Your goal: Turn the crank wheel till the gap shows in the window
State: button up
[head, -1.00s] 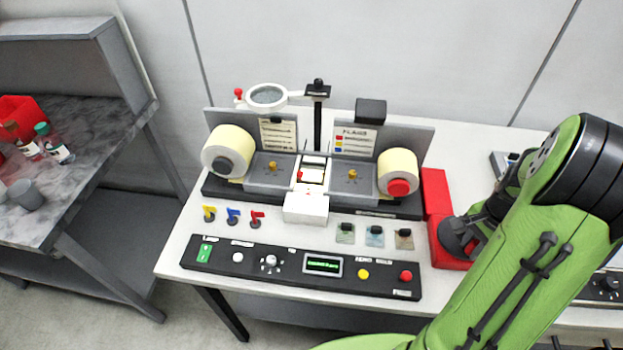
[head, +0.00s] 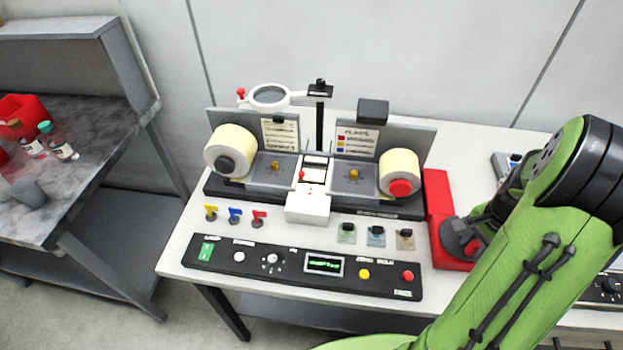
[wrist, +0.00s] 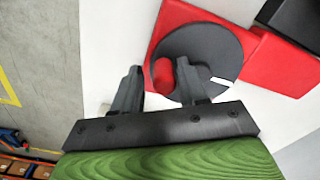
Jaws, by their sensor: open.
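The crank wheel (wrist: 215,62) is a dark grey disc with a white mark, on a red housing (wrist: 290,68) in the wrist view. Its red knob (wrist: 163,76) lies between the two open fingers of my gripper (wrist: 160,85); I cannot tell whether they touch it. In the head view the wheel (head: 455,238) is at the right, partly hidden by my green arm. The window (head: 314,174) is at the middle of the rewinder, between the two cream label rolls. It shows a pale strip; I cannot make out a gap there.
A control panel (head: 300,266) with a lit display runs along the table's front. Colored flags (head: 234,215) and small clips (head: 375,236) lie behind it. A magnifier (head: 270,96) stands above the rewinder. A grey side table (head: 95,125) with bottles is at the left.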

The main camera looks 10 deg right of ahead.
notch_tip(320, 180, up, 9)
jog(key=p, duration=0.7)
jog(key=shift+w+r, duration=0.15)
jog(key=w+a+r+n+t, duration=0.2)
jog(key=a+r+n, duration=0.4)
jog(key=a+r, duration=0.5)
jog(key=s+a+r+n+t, duration=0.1)
jog(key=s+a+r+n, duration=0.1)
jog(key=s+a+n, duration=0.2)
jog(key=s+a+r+n+t, duration=0.2)
jog(key=s+a+n, duration=0.3)
jog(key=a, duration=0.5)
jog(key=shift+s+r, duration=0.25)
jog(key=shift+s, duration=0.25)
